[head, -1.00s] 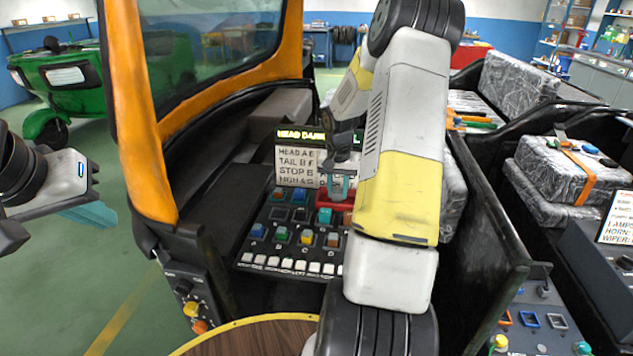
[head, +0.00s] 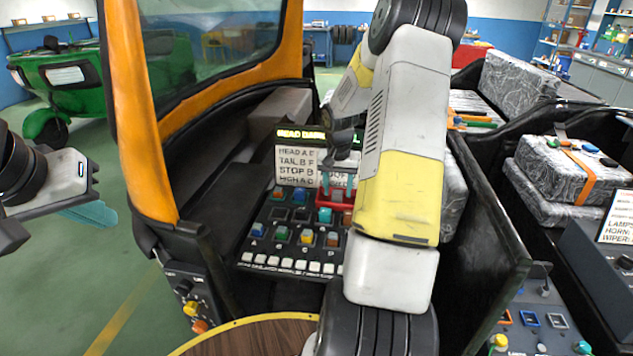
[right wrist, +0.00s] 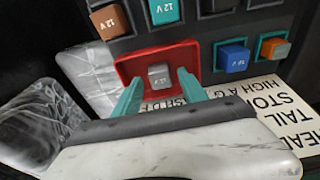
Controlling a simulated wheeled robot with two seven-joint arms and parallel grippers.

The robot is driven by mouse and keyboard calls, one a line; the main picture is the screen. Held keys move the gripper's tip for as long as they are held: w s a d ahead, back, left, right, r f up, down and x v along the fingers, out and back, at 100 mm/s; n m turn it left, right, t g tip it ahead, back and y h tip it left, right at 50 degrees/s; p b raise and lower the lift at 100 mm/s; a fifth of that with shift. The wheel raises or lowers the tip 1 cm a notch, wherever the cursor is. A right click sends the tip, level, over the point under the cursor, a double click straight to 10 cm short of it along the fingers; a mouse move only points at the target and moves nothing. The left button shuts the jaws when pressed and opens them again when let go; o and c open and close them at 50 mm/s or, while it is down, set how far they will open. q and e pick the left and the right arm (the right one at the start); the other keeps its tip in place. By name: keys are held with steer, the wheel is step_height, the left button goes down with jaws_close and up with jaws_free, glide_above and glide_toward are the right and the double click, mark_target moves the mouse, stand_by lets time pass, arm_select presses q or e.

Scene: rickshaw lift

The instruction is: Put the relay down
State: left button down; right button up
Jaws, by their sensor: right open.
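A grey relay (right wrist: 160,76) stands in a red tray (right wrist: 128,66) in the right wrist view. My right gripper (right wrist: 162,92) is open. Its teal fingers are spread on either side of the relay, apart from it. In the head view the right gripper (head: 338,184) is above the red tray, at the back of the relay panel (head: 285,245), partly hidden by my right arm. My left gripper (head: 92,214) is at the left edge of the head view, away from the panel, and its finger gap cannot be made out.
Several coloured relays sit in the panel sockets, including a blue one (right wrist: 233,58) and an orange one (right wrist: 274,49) near the tray. A label card (head: 295,165) stands behind the panel. The orange frame post (head: 140,110) rises at the left. A dark side wall (head: 490,220) bounds the right.

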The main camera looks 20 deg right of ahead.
step_height(320, 180, up, 10)
steer(key=s+r, duration=0.1)
steer(key=s+a+r+n+t, duration=0.2)
steer(key=s+a+r+n, duration=0.1)
steer(key=s+a+r, duration=0.7)
steer(key=s+a+r+n+t+y, duration=0.2)
steer(key=s+a+r+n+y, duration=0.1)
steer(key=s+a, duration=0.8)
steer(key=s+n, duration=0.1)
steer(key=s, duration=0.2)
steer(key=shift+s+a+t, duration=0.2)
steer(key=shift+a+t, duration=0.05)
steer(key=shift+t, duration=0.05)
